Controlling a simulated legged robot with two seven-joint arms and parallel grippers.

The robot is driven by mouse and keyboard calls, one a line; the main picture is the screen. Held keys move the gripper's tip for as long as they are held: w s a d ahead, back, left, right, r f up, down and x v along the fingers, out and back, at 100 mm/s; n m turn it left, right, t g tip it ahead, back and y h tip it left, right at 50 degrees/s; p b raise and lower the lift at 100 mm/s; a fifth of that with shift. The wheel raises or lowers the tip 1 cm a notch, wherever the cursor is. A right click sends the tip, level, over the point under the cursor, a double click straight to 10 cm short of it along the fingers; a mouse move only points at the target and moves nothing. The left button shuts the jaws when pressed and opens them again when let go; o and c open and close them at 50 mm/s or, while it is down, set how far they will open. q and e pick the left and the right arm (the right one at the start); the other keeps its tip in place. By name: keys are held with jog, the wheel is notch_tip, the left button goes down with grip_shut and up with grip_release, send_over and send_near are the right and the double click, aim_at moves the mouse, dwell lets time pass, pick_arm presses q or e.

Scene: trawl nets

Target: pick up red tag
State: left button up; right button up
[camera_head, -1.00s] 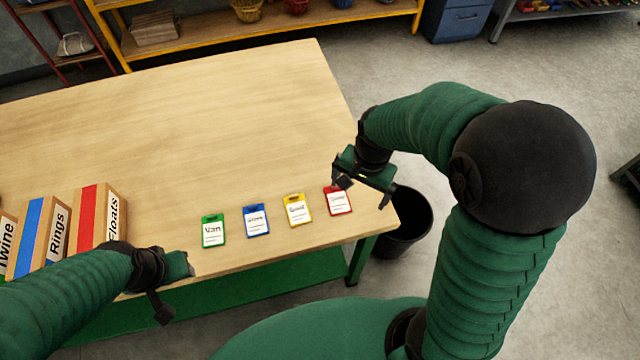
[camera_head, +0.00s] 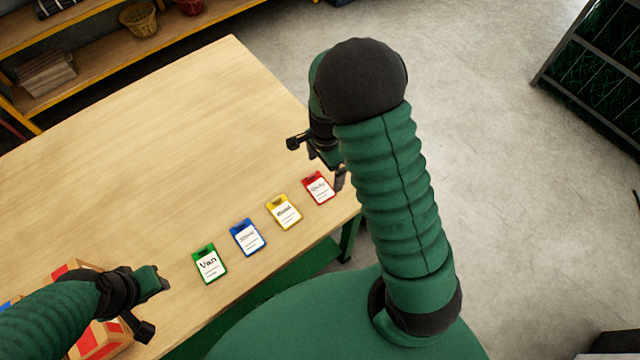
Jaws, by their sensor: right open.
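The red tag (camera_head: 319,188) lies flat on the wooden table (camera_head: 170,150), near its right end, with a white label on its face. It is the rightmost in a row with a yellow tag (camera_head: 284,212), a blue tag (camera_head: 248,238) and a green tag (camera_head: 209,264). My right gripper (camera_head: 317,161) is open and empty, just above and beyond the red tag, with one finger close to the tag's right edge. I cannot tell whether it touches. My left gripper (camera_head: 150,300) is over the table's near left part, left of the green tag; its jaw opening is unclear.
Boxes (camera_head: 95,335) stand at the lower left, partly hidden by my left arm. A yellow shelf (camera_head: 110,70) with baskets stands behind the table. The table's middle is bare. A dark rack (camera_head: 595,70) stands at the upper right, with open floor before it.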

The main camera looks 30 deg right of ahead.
aim_at(318, 188)
jog(key=a+f, duration=0.2)
jog(key=a, duration=0.1)
jog(key=shift+s+a+f, duration=0.25)
jog(key=shift+a+f, duration=0.05)
jog(key=shift+f, duration=0.1)
jog(key=shift+d+f, duration=0.25)
jog(key=shift+f, duration=0.8)
jog(key=shift+w+d+f, duration=0.1)
jog(key=shift+d+f, duration=0.15)
jog(key=shift+d, duration=0.35)
jog(key=shift+c, duration=1.9)
jog(key=shift+a+r, duration=0.15)
jog(key=shift+a, duration=0.35)
jog(key=c, duration=0.8)
pick_arm(q)
jog(key=shift+s+a+f, duration=0.1)
jog(key=shift+s+a, duration=0.05)
jog(key=shift+a, duration=0.8)
jog(key=shift+d, duration=0.1)
pick_arm(e)
jog(key=shift+d, duration=0.15)
